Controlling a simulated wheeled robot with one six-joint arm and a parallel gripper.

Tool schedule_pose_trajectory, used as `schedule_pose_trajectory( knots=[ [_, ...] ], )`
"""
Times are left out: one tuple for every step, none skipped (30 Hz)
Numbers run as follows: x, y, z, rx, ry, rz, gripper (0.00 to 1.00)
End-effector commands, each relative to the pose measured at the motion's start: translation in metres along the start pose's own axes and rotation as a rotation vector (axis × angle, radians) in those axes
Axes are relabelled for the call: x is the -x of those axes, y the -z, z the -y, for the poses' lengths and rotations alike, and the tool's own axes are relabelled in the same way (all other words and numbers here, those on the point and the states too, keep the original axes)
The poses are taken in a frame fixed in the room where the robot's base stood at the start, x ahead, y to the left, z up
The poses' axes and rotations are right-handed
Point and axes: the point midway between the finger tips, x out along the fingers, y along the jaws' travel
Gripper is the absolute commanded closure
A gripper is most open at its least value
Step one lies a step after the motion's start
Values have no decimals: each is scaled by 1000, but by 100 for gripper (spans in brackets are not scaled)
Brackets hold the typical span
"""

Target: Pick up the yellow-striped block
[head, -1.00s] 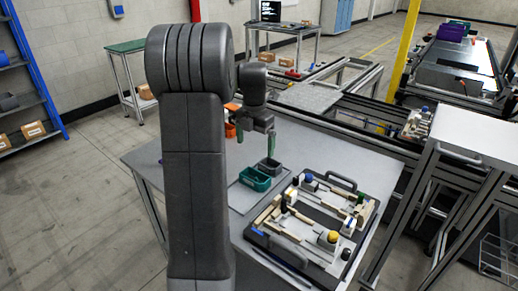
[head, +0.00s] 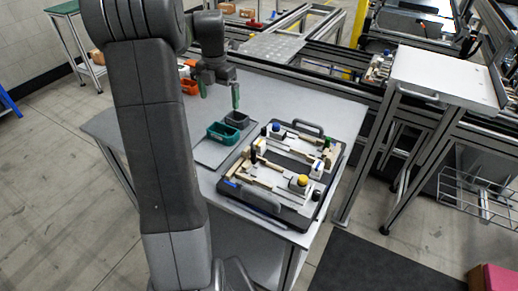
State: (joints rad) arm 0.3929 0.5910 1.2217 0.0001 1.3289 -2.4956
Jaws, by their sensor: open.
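My gripper (head: 219,92) is open and empty, its two green fingers pointing down above the far part of the grey table, behind the bins. A dark pallet (head: 262,203) with handles lies on the table, in front and to the right of my gripper. It carries light wooden pieces and white fixtures, with a yellow round-topped part (head: 302,181), a blue-topped part (head: 276,127) and a green part (head: 327,142). I cannot pick out a yellow-striped block at this size.
A green bin (head: 222,133) and a dark grey bin (head: 237,119) stand left of the pallet. Orange bins (head: 189,86) sit farther back. A raised white-topped stand (head: 445,75) is at the right, and conveyor frames run behind. The table's left part is clear.

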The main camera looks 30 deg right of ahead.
Motion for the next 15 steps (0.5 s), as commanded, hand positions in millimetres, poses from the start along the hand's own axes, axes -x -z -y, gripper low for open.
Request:
schedule_pose_trajectory(
  knots=[
    [0,0,0,0,0,0,0],
    [0,0,0,0,0,0,2],
    [0,0,0,-1,0,0,10],
    [0,0,0,-5,0,0,16],
    [0,0,1,-13,0,1,22],
    [1,0,2,-32,0,1,29],
    [1,0,3,-52,-1,3,35],
    [2,0,4,-79,-1,4,41],
    [3,0,7,-123,-2,6,49],
    [3,0,9,-164,-2,7,50],
    [4,1,11,-211,-2,8,50],
    [4,1,15,-278,-3,11,50],
    [5,1,18,-331,-4,12,50],
    [5,2,20,-387,-5,14,50],
    [6,2,24,-458,-6,17,50]
  ],
)
